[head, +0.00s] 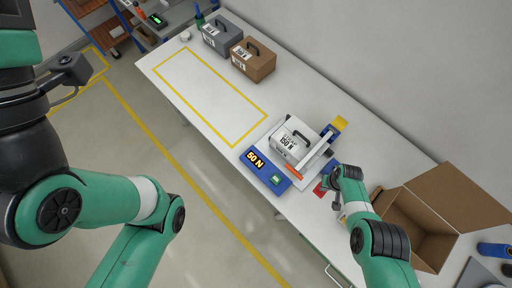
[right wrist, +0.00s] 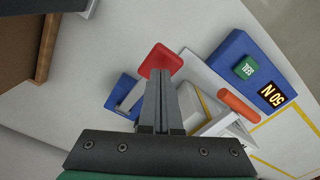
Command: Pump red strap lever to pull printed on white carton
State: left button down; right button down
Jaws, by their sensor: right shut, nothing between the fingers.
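The white carton (head: 287,133) with a dark handle stands on the blue strapping unit (head: 250,170), with "150 N" printed on it. The unit's display (head: 255,159) reads 50 N. The red lever pad (head: 319,189) sticks out at the unit's near right side; it also shows in the right wrist view (right wrist: 160,58). My right gripper (right wrist: 160,75) is shut and empty, its fingertips overlapping the near edge of the red pad in that view; I cannot tell whether they touch. My left arm shows at the left of the head view, but its gripper is not in view.
A green SEAL button (right wrist: 247,67) and an orange handle (right wrist: 238,106) are on the unit. An open cardboard box (head: 430,215) stands at right. A grey case (head: 221,36) and a brown case (head: 253,62) stand at the back. The yellow-outlined table area (head: 205,95) is clear.

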jog(key=shift+f, duration=0.1)
dwell(0.5)
jog(key=shift+f+b, duration=3.15)
jog(key=shift+b, duration=0.15)
notch_tip(320, 180, up, 7)
jog(key=p, duration=0.7)
jog(key=shift+f, duration=0.2)
dwell(1.0)
